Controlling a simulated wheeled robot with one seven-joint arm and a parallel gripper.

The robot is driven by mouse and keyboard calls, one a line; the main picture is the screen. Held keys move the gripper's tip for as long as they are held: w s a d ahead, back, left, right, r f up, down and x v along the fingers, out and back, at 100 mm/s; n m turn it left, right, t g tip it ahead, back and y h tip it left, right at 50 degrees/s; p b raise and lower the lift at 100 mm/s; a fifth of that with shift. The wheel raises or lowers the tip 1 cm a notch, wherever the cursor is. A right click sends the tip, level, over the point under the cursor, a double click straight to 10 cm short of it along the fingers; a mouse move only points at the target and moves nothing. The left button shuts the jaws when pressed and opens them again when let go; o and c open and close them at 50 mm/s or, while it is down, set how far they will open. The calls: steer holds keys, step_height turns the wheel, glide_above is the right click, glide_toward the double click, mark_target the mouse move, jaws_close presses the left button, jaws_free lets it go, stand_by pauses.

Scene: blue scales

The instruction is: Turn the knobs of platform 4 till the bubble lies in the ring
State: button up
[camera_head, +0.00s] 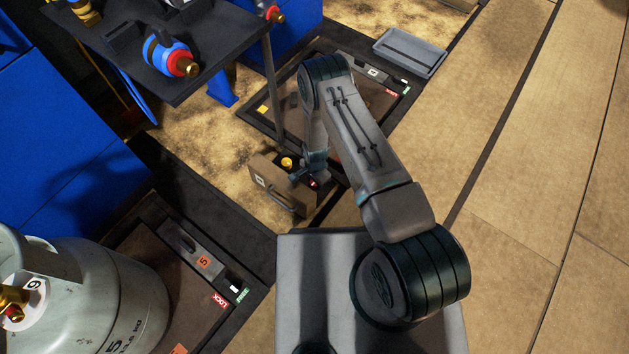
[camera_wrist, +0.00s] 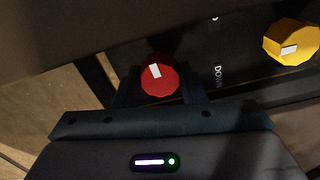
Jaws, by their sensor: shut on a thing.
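My gripper (camera_head: 309,176) is low over a dark box with a handle (camera_head: 272,194), beside a platform on the floor. In the wrist view, the gripper (camera_wrist: 158,88) has its fingers on either side of a red faceted knob (camera_wrist: 159,72) with a white mark, shut on it. A yellow knob (camera_wrist: 290,42) with a white mark stands to the right, apart from the fingers; it also shows in the head view (camera_head: 287,162). The word DOWN is on the panel between the knobs. I cannot make out the bubble or ring, nor read this platform's number.
Platform 5 (camera_head: 178,242) carries a grey gas cylinder (camera_head: 92,295) at lower left. A dark table (camera_head: 215,58) with a blue canister (camera_head: 168,54) is at upper left. A thin post (camera_head: 271,85) stands behind my gripper. A grey tray (camera_head: 410,52) lies beyond. The floor at right is clear.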

steer(key=shift+w+a+m, duration=0.1)
steer(key=shift+a+m, duration=0.05)
steer(key=shift+m, duration=0.95)
steer(key=o, duration=1)
steer(key=shift+a, duration=0.1)
step_height(320, 180, up, 14)
steer(key=p, duration=0.5)
